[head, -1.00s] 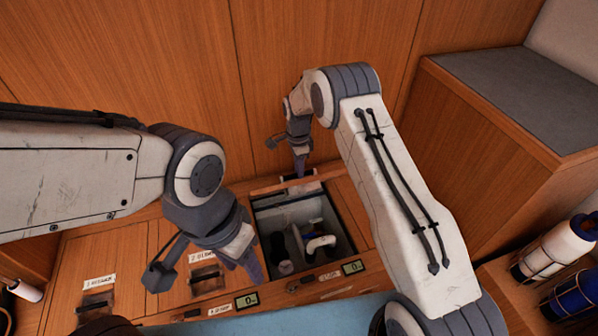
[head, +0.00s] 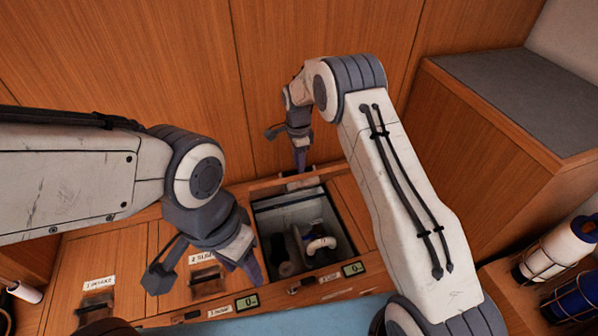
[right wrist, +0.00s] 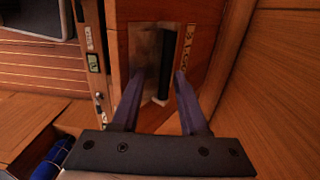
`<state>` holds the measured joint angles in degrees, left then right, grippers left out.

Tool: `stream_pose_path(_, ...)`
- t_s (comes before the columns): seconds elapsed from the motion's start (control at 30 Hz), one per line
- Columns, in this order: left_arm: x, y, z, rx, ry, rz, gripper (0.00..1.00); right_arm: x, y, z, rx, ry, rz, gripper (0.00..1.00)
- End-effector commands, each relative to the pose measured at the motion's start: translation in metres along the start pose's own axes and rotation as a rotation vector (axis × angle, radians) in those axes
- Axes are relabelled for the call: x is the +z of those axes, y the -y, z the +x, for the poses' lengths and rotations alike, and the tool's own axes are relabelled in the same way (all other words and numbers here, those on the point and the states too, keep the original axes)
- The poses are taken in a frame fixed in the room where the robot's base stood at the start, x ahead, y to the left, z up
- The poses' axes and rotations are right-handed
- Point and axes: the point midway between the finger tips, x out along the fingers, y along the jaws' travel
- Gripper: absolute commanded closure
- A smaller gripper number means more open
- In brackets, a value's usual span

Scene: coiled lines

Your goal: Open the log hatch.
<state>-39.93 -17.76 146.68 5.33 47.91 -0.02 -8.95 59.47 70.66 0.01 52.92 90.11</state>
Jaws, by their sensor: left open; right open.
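The log hatch lid (head: 270,186) stands raised at the back of its opening in the head view, seen nearly edge-on. The compartment (head: 325,195) in front of it is uncovered, with a white pipe fitting (head: 322,243) inside. In the right wrist view the lid's face (right wrist: 122,25) shows a "3 LOG" label, a metal recess and a black handle bar (right wrist: 166,65). My right gripper (right wrist: 155,92) is open, its fingertips apart before the recess, the bar appearing between them; contact cannot be told. My left gripper (head: 252,272) is open and empty, left of the opening.
Closed hatches labelled 1 (head: 82,258) and 2 (head: 178,282) lie to the left. A front rail carries small displays (head: 353,268) and latches. A wooden cabinet (head: 480,130) and bottles (head: 560,245) stand at the right. The wood wall is close behind.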

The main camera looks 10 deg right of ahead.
Motion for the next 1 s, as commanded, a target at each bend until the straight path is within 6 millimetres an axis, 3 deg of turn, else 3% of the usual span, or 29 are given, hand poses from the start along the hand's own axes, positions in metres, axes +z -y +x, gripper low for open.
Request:
stream_pose_path(0.1, 0.000, 0.000, -0.002, 0.000, 0.000, 0.000, 0.50, 0.000, 0.000, -0.027, -0.001, 0.000, 0.000, 0.51)
stream_pose_path(0.33, 0.000, 0.000, -0.004, 0.000, 0.000, 0.000, 0.50, 0.000, 0.000, -0.060, 0.000, 0.000, 0.000, 0.51)
stream_pose_path(1.0, -0.001, -0.001, -0.011, 0.000, 0.000, 0.000, 0.50, -0.002, -0.001, -0.073, 0.001, 0.000, 0.004, 0.51)
